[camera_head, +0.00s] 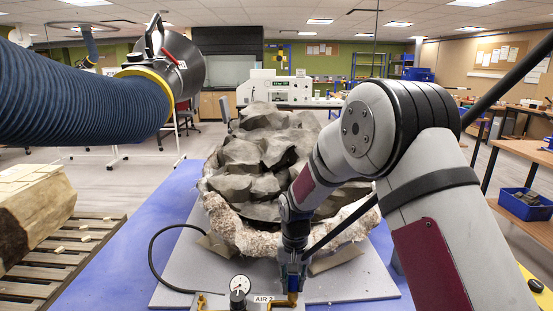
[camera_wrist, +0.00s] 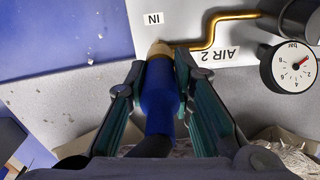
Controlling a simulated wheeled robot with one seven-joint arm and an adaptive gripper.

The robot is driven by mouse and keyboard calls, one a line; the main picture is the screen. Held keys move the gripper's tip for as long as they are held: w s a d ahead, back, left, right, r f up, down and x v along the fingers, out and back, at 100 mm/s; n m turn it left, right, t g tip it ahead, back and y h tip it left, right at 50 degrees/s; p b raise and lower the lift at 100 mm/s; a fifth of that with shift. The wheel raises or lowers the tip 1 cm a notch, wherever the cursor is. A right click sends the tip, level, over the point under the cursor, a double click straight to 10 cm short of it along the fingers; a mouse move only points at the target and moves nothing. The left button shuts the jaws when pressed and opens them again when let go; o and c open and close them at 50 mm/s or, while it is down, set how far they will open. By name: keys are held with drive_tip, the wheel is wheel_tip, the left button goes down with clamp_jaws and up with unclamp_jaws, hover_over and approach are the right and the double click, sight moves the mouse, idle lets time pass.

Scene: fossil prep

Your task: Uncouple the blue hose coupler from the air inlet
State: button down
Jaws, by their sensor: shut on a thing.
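The blue hose coupler (camera_wrist: 159,92) stands between the two fingers of my gripper (camera_wrist: 158,85) in the wrist view, and the fingers are shut on its sides. Its far end meets the brass air inlet (camera_wrist: 160,49), beside the "IN" label (camera_wrist: 153,18). I cannot tell whether it is still locked on. In the head view my gripper (camera_head: 291,277) is low at the front of the grey board, with a bit of brass showing just below it. My fingers hide most of the coupler there.
A pressure gauge (camera_wrist: 288,66) and a brass pipe (camera_wrist: 212,34) are close to the right in the wrist view. A fossil block (camera_head: 262,150) in a plaster jacket fills the board behind my gripper. A black hose (camera_head: 152,250) loops at the left. A large blue duct (camera_head: 80,100) hangs upper left.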

drive_tip(key=shift+f, duration=0.15)
drive_tip(key=shift+r+p, duration=0.45)
drive_tip(key=shift+r, duration=2.1)
drive_tip(key=shift+r, duration=0.1)
drive_tip(key=shift+r+p, duration=0.35)
drive_tip(key=shift+r, duration=2.05)
